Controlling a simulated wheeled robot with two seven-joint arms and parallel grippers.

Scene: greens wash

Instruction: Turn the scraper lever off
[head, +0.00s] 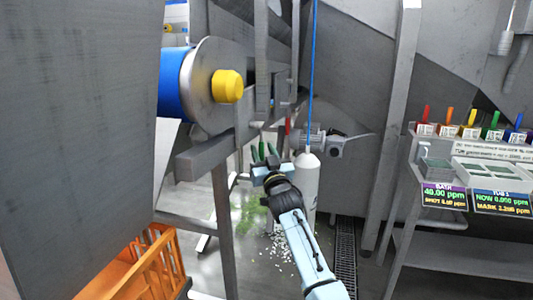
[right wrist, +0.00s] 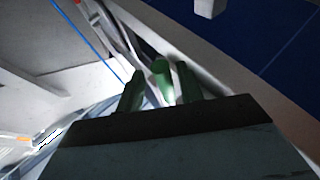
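My right gripper (head: 263,156) reaches forward, with its two green fingers spread apart. In the right wrist view the fingers (right wrist: 160,92) stand on either side of a rounded green handle (right wrist: 161,74), which looks like the scraper lever. Narrow gaps show beside the handle, so the fingers do not look closed on it. No label on it can be read, and its lower part is hidden. A red handle (head: 288,125) stands just beyond, to the right. My left gripper is not in view.
A blue roller (head: 172,83) with a yellow hub (head: 227,86) is at upper left. A blue cord hangs above a pale cylinder (head: 307,180). An orange crate (head: 150,262) is at lower left. Coloured handles and displays (head: 444,196) are on the right. Green bits (head: 248,213) lie on the floor.

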